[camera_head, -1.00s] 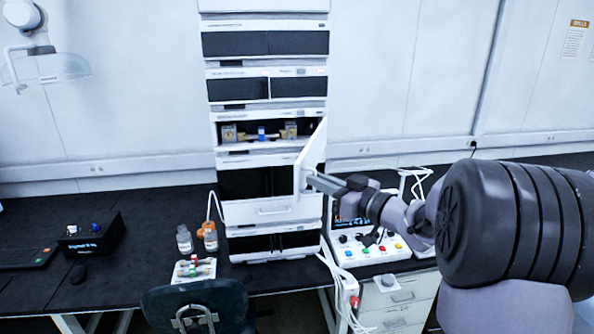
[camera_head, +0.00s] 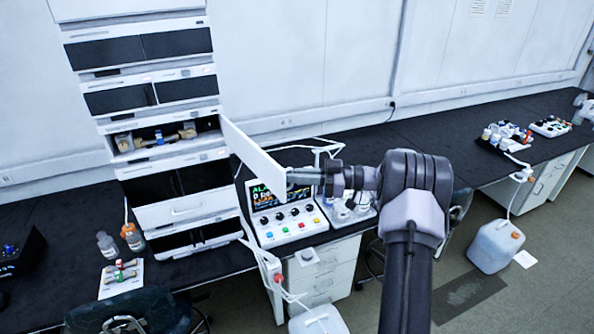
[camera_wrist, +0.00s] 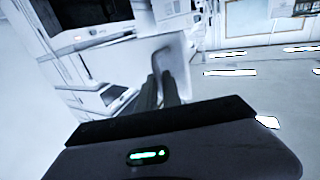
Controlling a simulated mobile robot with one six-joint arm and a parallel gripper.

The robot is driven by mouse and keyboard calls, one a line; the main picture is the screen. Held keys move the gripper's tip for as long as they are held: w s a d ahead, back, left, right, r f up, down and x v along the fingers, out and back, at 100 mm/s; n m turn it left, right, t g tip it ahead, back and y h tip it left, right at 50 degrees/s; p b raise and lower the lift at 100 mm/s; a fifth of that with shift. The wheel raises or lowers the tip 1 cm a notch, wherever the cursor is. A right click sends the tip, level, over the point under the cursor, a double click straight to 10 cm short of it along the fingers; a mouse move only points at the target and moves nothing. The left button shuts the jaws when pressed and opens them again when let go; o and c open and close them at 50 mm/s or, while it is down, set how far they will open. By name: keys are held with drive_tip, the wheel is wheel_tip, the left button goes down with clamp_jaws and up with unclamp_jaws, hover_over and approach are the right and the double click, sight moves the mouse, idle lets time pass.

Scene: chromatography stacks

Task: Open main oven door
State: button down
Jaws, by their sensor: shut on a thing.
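The main oven door (camera_head: 250,150) is a white panel, swung outward from the left stack and standing wide open. Behind it, the oven compartment (camera_head: 165,136) shows metal fittings and a small blue part. My gripper (camera_head: 290,180) is at the free edge of the door, shut on it. In the wrist view, the two dark fingers (camera_wrist: 161,88) reach to the pale door panel (camera_wrist: 178,58). The exact contact at the fingertips is too small to make out.
A control box with a screen and coloured knobs (camera_head: 285,222) stands on the bench below the door. Bottles (camera_head: 131,237) stand left of it. A chair (camera_head: 130,312) is at the front. A white jug (camera_head: 496,246) is on the floor at right.

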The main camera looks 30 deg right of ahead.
drive_tip(key=shift+w+d, duration=0.1)
drive_tip(key=shift+w, duration=0.05)
drive_tip(key=c, duration=2)
unclamp_jaws()
drive_tip(key=o, duration=0.4)
drive_tip(key=shift+w, duration=0.2)
drive_tip(key=shift+o, duration=0.4)
drive_tip(key=shift+w+a+f, duration=0.2)
drive_tip(key=shift+w, duration=0.15)
drive_tip(key=v, duration=1.8)
drive_tip(key=shift+p, duration=0.35)
drive_tip(key=shift+a+r, duration=0.1)
drive_tip(key=shift+r, duration=0.05)
